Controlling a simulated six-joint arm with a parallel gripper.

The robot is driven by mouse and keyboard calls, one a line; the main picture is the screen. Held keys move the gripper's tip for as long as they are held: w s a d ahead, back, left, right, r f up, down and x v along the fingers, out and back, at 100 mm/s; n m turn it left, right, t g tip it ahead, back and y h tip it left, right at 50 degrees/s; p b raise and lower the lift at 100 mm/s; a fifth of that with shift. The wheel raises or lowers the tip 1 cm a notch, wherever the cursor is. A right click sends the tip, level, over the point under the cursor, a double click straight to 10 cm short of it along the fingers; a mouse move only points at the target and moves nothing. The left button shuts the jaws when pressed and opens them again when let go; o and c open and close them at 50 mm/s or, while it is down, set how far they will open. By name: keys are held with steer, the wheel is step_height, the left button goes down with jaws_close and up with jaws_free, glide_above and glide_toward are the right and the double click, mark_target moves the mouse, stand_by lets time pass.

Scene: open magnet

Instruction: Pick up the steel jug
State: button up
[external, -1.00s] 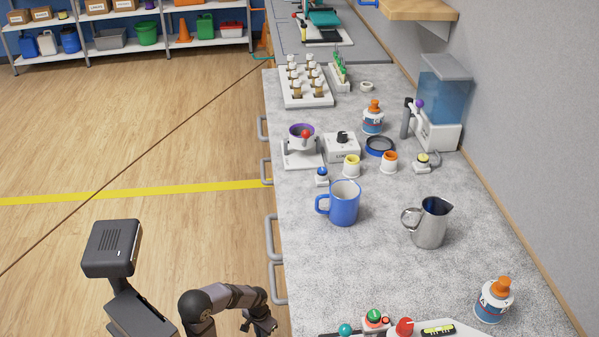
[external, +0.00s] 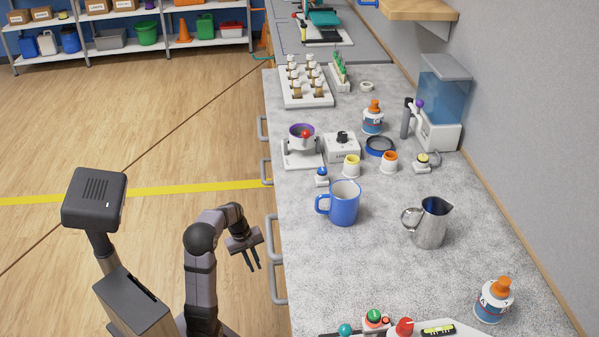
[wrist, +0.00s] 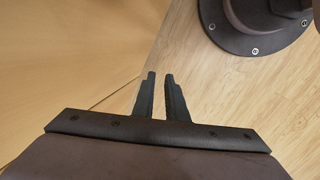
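The steel jug (external: 429,224) stands upright on the grey worktop, its handle to the left and its spout to the right. My gripper (external: 252,268) is off the left edge of the worktop, over the floor, well apart from the jug and pointing down. In the wrist view my gripper (wrist: 160,75) shows two dark fingers with a narrow gap between them and nothing in the gap. The jug is not in the wrist view.
A blue mug (external: 344,204) stands left of the jug. A bottle with an orange cap (external: 493,300) is at the front right. Drawer handles (external: 275,267) stick out beside my gripper. The worktop around the jug is mostly clear.

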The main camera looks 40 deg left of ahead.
steer(key=w+a+r+t+h+p, duration=0.1)
steer(key=a+r+t+h+p, duration=0.15)
steer(key=r+p, duration=1.8)
steer(key=w+a+r+t+h+p, duration=0.1)
steer(key=w+a+r+h+p, duration=0.15)
steer(key=r+p, duration=1.85)
steer(key=a+r+t+h+p, duration=0.2)
steer(key=r+p, duration=0.8)
steer(key=r, duration=2.1)
steer(key=w+d+f+m+g+h+b, duration=0.2)
steer(key=w+d+f+g+h+b, duration=0.15)
steer(key=w+d, duration=0.5)
steer(key=m+g+y+b, duration=0.2)
steer(key=m+g+b, duration=0.5)
steer(key=g, duration=0.4)
glide_toward(424, 222)
steer(key=shift+n+h, duration=0.25)
steer(key=shift+n, duration=0.15)
steer(key=a+f, duration=0.1)
steer(key=a, duration=0.1)
steer(key=s+a+f+b, duration=0.1)
steer(key=a+f, duration=0.1)
steer(key=shift+s+f, duration=0.2)
steer(key=shift+s, duration=0.05)
steer(key=shift+s+d+f+g, duration=0.25)
steer(key=shift+s+d, duration=0.25)
steer(key=shift+d, duration=0.25)
steer(key=shift+p+x, duration=0.75)
steer(key=shift+x, duration=4.75)
jaws_close()
